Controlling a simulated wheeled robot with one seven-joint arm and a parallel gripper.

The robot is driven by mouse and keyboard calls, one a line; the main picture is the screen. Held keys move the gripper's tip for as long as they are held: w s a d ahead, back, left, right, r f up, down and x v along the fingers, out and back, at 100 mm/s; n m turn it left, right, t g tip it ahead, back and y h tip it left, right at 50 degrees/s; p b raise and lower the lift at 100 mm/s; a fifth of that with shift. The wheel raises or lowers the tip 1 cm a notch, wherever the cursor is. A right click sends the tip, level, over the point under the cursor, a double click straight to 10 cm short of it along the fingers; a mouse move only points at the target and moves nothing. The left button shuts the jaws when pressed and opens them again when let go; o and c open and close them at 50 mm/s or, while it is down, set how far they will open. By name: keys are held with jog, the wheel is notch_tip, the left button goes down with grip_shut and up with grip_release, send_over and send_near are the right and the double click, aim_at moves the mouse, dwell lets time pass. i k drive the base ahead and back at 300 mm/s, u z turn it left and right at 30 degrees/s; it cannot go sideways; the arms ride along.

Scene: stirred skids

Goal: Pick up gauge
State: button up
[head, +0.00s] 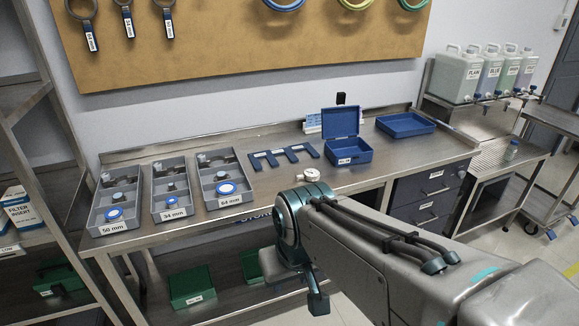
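A small white round object (312,175), which looks like the gauge, lies near the front of the steel bench, just beyond my arm's forward joint. Its face is too small to make out. My arm comes in from the lower right and bends down in front of the bench edge. The dark teal part at its low end, which seems to be my gripper (318,301), hangs below the bench top, apart from the white object. Its fingers cannot be made out, so I cannot tell whether it is open.
Grey trays marked 50 mm (111,228), 34 mm (173,214) and 64 mm (228,202) stand at left on the bench (275,190). A blue comb-shaped holder (283,153), an open blue case (349,151) and a blue tray (405,133) stand farther right. Drawers (431,189) are below.

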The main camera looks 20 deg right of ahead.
aim_at(311, 175)
jog(key=z, duration=0.7)
jog(key=i, duration=1.3)
jog(key=u, duration=0.1)
